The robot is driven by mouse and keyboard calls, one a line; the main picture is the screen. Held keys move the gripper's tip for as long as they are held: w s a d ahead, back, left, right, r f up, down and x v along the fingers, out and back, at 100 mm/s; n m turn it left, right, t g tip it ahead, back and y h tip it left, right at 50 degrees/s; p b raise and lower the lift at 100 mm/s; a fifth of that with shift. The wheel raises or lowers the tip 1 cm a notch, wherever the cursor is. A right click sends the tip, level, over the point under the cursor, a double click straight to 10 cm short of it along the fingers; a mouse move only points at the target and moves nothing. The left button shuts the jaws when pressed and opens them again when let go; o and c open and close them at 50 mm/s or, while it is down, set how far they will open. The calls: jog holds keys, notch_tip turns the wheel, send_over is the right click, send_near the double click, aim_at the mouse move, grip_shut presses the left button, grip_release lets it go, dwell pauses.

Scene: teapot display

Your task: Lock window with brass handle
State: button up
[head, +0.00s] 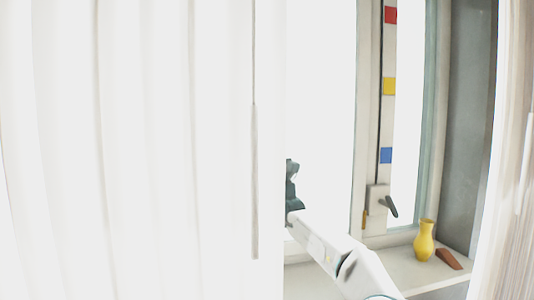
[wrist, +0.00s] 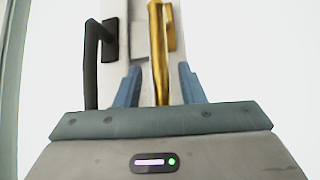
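The brass handle (wrist: 157,45) shows in the wrist view as a long golden bar coming down from a brass mount on a pale window frame. My gripper (wrist: 160,67) is open, with one blue-grey finger on each side of the bar and a gap visible on both sides. The bar's lower end reaches down between the fingers; whether they are level with it in depth I cannot tell. In the head view, a small part of the brass handle (head: 364,219) shows at the frame's edge. My gripper (head: 291,180) is left of it there, its fingertips unclear.
A dark handle (wrist: 92,60) stands left of the brass one in the wrist view; a dark handle (head: 391,206) also shows in the head view. A yellow vase (head: 424,240) and a brown wedge (head: 449,259) stand on the sill (head: 405,277). White curtains (head: 140,150) fill the left.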

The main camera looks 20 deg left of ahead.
jog(key=shift+f, duration=0.1)
jog(key=b+v, duration=0.3)
jog(key=v, duration=1)
jog(key=shift+s+b, duration=0.25)
jog(key=shift+b, duration=0.15)
jog(key=shift+d+f, duration=0.15)
